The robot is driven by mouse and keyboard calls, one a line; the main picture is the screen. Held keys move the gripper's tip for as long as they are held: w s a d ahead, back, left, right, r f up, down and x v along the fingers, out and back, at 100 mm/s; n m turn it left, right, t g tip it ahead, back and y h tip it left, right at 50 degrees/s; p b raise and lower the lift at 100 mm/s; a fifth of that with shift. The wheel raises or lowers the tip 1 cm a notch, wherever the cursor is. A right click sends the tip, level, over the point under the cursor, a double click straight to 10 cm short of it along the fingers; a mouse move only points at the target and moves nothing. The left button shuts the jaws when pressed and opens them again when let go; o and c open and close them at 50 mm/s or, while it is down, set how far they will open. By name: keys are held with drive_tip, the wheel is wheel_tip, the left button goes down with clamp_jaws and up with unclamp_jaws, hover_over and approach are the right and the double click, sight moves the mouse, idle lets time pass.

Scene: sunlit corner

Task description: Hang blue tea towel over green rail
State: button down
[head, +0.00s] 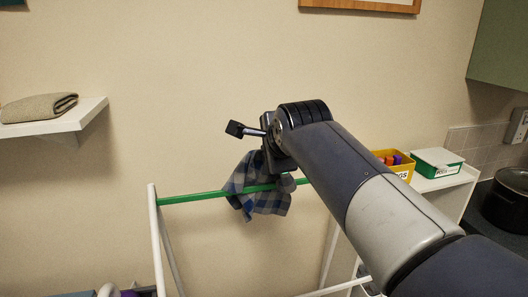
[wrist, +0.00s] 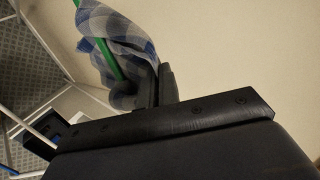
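The blue, grey and white checked tea towel (head: 262,201) is at the green rail (head: 190,198) in the head view, with cloth above and below rail height. Part of the green rail shows across the towel's face; whether cloth lies over its top is unclear. In the wrist view the towel (wrist: 128,28) bunches along the rail (wrist: 107,58), and its edge runs to my gripper (wrist: 158,86). The fingers are close together on the cloth. In the head view my gripper (head: 271,160) is just above the rail, partly hidden by my wrist.
The rail tops a white frame (head: 154,230). A white wall shelf (head: 75,118) with a folded brown cloth (head: 40,107) is at left. A yellow box (head: 403,171) and a green-and-white box (head: 437,162) stand at right, near a dark pot (head: 505,205). The wall is close behind.

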drive_tip(key=s+f+t+b, duration=0.1)
drive_tip(key=s+f+b, duration=0.2)
drive_tip(key=f+b, duration=0.4)
drive_tip(key=s+d+f+t+b, duration=0.1)
drive_tip(key=s+f+b, duration=0.2)
drive_tip(key=b, duration=0.9)
drive_tip(key=shift+d+f, duration=0.15)
drive_tip(key=shift+f, duration=1.7)
drive_tip(key=c, duration=1)
unclamp_jaws()
